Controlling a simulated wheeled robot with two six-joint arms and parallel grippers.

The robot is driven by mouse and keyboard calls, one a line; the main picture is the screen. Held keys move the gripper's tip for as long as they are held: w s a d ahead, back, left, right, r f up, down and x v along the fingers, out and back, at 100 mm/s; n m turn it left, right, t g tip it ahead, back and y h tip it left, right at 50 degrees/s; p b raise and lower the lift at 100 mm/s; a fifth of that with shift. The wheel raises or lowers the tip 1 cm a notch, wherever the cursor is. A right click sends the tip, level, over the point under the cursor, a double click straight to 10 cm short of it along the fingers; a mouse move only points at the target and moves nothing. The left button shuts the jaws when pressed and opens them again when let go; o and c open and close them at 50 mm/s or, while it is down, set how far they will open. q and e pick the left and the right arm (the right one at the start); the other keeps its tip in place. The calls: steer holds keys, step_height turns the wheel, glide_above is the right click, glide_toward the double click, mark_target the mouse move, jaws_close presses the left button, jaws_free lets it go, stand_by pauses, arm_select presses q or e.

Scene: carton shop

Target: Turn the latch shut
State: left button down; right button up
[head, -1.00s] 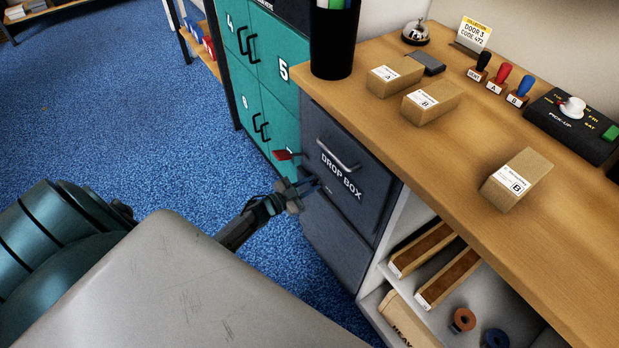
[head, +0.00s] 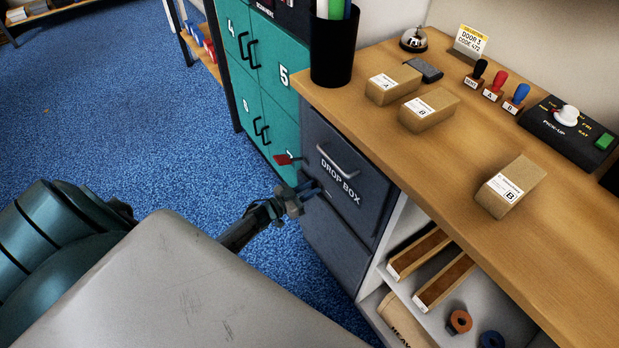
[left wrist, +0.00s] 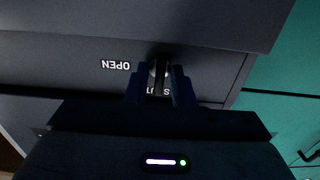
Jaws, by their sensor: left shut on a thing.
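The dark drop box (head: 340,182) is the cabinet at the counter's left end, with a bar handle (head: 338,161) across its front. My left gripper (head: 311,188) is at the left part of this front, below the handle. In the left wrist view my left gripper (left wrist: 161,90) is shut on the small latch (left wrist: 159,74), which shows between its two fingers. The word OPEN (left wrist: 116,65) is printed upside down left of the fingers. The word SHUT is partly hidden behind them. The latch's exact angle is hard to tell. My right gripper is not in view.
The wooden counter (head: 480,130) holds parcels, stamps and a black pen cup (head: 333,50). The blue floor (head: 110,110) at left is clear.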

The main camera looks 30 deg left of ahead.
arm_select(q)
steer(key=c, duration=1.5)
jaws_free()
steer(key=v, duration=1.1)
steer(key=shift+f, duration=0.1)
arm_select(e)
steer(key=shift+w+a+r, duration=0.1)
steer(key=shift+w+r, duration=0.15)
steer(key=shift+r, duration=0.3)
